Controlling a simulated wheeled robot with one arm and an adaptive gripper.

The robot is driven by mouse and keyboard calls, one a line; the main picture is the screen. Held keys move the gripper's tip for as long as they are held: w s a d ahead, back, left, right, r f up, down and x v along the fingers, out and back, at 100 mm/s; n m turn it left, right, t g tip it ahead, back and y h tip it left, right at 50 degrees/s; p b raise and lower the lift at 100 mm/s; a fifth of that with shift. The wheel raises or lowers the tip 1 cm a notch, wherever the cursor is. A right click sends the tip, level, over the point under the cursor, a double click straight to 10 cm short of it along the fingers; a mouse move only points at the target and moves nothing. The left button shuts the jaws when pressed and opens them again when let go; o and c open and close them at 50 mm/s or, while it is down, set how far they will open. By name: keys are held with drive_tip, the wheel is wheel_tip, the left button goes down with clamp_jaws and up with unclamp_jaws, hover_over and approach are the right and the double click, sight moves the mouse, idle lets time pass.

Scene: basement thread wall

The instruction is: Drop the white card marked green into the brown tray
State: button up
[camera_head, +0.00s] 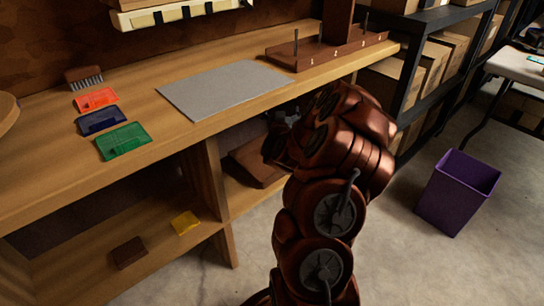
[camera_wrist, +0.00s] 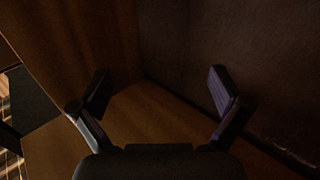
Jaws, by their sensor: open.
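I cannot make out a white card marked green in either view. A brown, flat-looking object (camera_head: 250,165) sits on the lower shelf, partly hidden behind my arm; it may be the brown tray, but I cannot tell. My gripper shows in the wrist view (camera_wrist: 160,90) with its two dark fingers spread wide and nothing seen between them. It faces a dim corner of wooden panels and a dark brown surface. In the head view my gripper is mostly hidden by my arm, near the bench's front edge.
The wooden bench holds a grey mat (camera_head: 225,88), green (camera_head: 122,140), blue (camera_head: 101,121) and orange (camera_head: 96,100) cases, a brush (camera_head: 84,78) and a brown pegged stand (camera_head: 325,50). Below lie a brown block (camera_head: 129,252) and yellow piece (camera_head: 185,222). A purple bin (camera_head: 458,190) stands right.

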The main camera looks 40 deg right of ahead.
drive_tip(key=shift+r, duration=1.75)
